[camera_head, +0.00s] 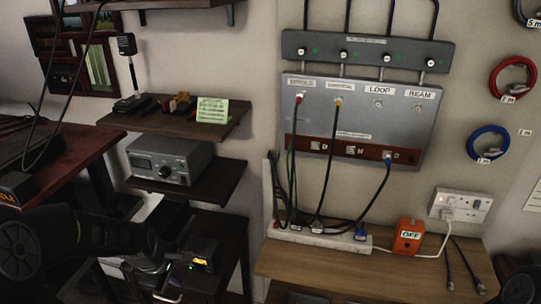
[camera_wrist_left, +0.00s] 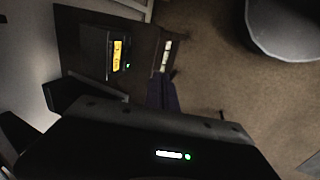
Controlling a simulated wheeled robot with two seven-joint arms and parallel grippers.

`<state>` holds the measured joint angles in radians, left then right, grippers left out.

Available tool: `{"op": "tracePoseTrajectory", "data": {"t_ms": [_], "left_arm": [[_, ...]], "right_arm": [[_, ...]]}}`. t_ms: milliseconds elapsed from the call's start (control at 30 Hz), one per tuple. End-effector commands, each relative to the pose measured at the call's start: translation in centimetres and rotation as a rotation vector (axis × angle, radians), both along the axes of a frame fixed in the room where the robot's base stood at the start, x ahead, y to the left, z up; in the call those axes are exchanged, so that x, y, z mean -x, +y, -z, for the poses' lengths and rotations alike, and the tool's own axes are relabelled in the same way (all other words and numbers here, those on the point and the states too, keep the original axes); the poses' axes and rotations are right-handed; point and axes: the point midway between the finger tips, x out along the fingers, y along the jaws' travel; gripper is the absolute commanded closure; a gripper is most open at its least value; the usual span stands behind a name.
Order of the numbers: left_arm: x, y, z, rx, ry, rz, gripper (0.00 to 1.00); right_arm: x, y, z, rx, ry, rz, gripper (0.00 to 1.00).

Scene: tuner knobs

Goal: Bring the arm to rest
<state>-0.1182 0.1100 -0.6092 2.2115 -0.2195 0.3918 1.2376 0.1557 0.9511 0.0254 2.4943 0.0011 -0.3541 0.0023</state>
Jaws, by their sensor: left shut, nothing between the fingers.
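The grey tuner box (camera_head: 170,160) with its dial and knob sits on the middle wall shelf in the head view. My left arm comes in from the lower left, and its dark left gripper (camera_head: 172,268) is low, below the tuner shelf and apart from the tuner. The gripper's fingers (camera_wrist_left: 163,95) are shut and empty in the left wrist view. A dark box with a yellow label (camera_head: 203,258) stands beside the gripper on a low shelf; it also shows in the left wrist view (camera_wrist_left: 96,52). Whether the gripper touches it cannot be told. My right gripper is out of view.
A shelf above (camera_head: 150,119) holds a microphone stand and a green note (camera_head: 212,110). A reddish-brown desk (camera_head: 75,150) stands at left. A wall panel (camera_head: 350,115) with cables hangs over a wooden bench (camera_head: 370,272) with an orange OFF box (camera_head: 408,238). Floor (camera_wrist_left: 225,85) shows beside the low shelf.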

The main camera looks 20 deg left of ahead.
Motion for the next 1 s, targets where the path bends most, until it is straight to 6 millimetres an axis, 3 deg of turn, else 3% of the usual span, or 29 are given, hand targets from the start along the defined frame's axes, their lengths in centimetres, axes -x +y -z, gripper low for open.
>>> {"op": "tracePoseTrajectory", "data": {"t_ms": [167,333,433,533,667,800,900,1000], "left_arm": [[-0.3,0.1,-0.1,-0.027,-0.015,0.062,1.00],[-2.6,-0.4,-0.7,-0.135,-0.112,0.278,1.00],[-4.1,-3.9,1.1,-0.229,-0.157,0.527,1.00],[-4.0,-9.5,5.6,-0.306,-0.163,0.829,1.00],[-0.6,-16.8,12.1,-0.320,-0.151,1.145,1.00],[5.8,-23.8,17.7,-0.231,-0.129,1.360,1.00],[10.4,-27.4,20.0,-0.125,-0.097,1.414,1.00],[13.9,-29.7,21.2,-0.033,-0.065,1.436,1.00]], "right_arm": [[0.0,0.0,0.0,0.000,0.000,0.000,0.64],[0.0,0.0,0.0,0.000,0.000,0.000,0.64],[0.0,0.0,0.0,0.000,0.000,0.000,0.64],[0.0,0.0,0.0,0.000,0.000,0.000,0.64],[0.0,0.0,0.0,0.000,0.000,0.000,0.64],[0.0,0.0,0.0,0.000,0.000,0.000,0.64],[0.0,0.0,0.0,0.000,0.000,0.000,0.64],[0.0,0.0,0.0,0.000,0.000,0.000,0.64]]}}
